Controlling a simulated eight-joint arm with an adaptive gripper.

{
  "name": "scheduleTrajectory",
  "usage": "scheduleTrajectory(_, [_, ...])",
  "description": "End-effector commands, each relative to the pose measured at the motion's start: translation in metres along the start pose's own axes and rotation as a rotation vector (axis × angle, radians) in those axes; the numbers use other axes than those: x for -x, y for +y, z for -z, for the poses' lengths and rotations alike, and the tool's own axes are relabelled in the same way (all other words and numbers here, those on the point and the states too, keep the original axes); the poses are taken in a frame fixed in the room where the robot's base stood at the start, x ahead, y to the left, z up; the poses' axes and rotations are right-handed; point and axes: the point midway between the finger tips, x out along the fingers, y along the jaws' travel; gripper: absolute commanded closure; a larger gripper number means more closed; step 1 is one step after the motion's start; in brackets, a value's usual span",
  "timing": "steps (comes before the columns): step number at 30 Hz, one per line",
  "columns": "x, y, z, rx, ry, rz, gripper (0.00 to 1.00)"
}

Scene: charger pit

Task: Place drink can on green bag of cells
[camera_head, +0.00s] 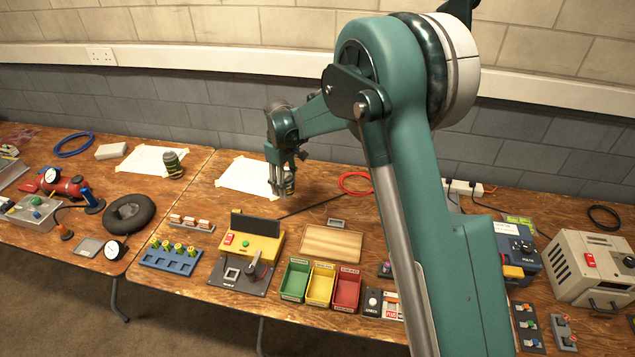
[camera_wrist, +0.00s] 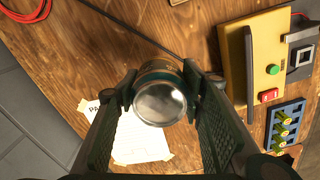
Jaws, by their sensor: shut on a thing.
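My gripper (camera_head: 282,180) is shut on a dark green drink can (camera_head: 290,185) over the right-hand paper sheet at the back of the table. In the wrist view the can (camera_wrist: 160,102) sits between both fingers, its silver end facing the camera. A green bin (camera_head: 295,280) is at the front middle.
The taped paper (camera_head: 238,177) lies near my gripper. A yellow device (camera_head: 262,240), a blue cell rack (camera_head: 172,259) and yellow (camera_head: 320,284) and red (camera_head: 346,290) bins line the front. A red cable (camera_head: 355,183) lies behind a wooden board (camera_head: 330,244). My arm hides part of the right side.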

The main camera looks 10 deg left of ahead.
Motion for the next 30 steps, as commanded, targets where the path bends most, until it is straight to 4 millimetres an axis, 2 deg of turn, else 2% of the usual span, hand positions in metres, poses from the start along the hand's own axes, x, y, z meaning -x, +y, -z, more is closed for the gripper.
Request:
scheduleTrajectory(11, [0.000, 0.003, -0.002, -0.003, 0.000, 0.000, 0.77])
scheduleTrajectory(16, [0.001, 0.017, -0.011, -0.016, 0.000, 0.000, 0.77])
scheduleTrajectory(23, [0.003, 0.058, -0.043, -0.057, 0.000, 0.000, 0.77])
scheduleTrajectory(30, [0.006, 0.116, -0.093, -0.119, 0.000, 0.000, 0.77])
